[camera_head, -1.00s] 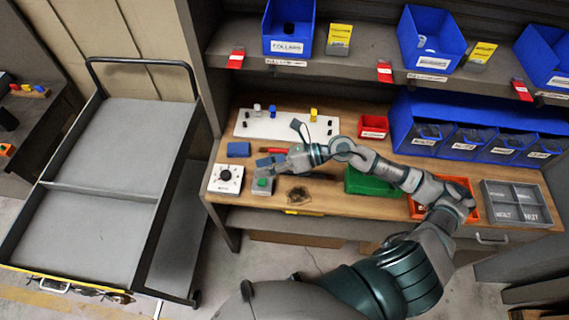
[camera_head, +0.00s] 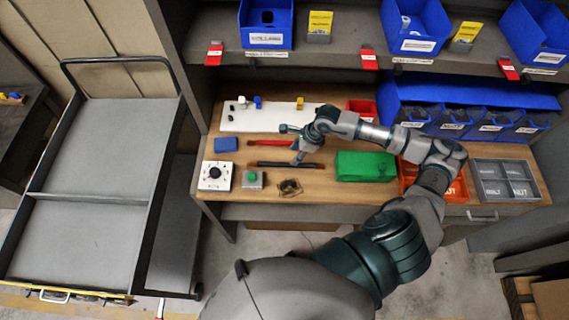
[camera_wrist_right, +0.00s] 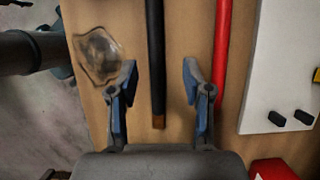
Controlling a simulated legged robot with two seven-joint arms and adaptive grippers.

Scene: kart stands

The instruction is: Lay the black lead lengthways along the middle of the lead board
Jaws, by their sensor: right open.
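The black lead (camera_head: 272,164) lies on the wooden bench, running left to right below the red lead (camera_head: 265,142). The white lead board (camera_head: 235,124) lies behind them with pegs and dark clips on it. My right gripper (camera_head: 298,158) is over the black lead, pointing down. The red lead (camera_wrist_right: 222,40) is just outside the right finger. My left gripper is not in view.
A crumpled clear bag (camera_head: 289,188), a green button box (camera_head: 252,180), a dial box (camera_head: 216,175) and a blue block (camera_head: 226,145) lie nearby. A green bin (camera_head: 365,167) stands right of the lead. Shelves with blue bins (camera_head: 266,27) overhang the back.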

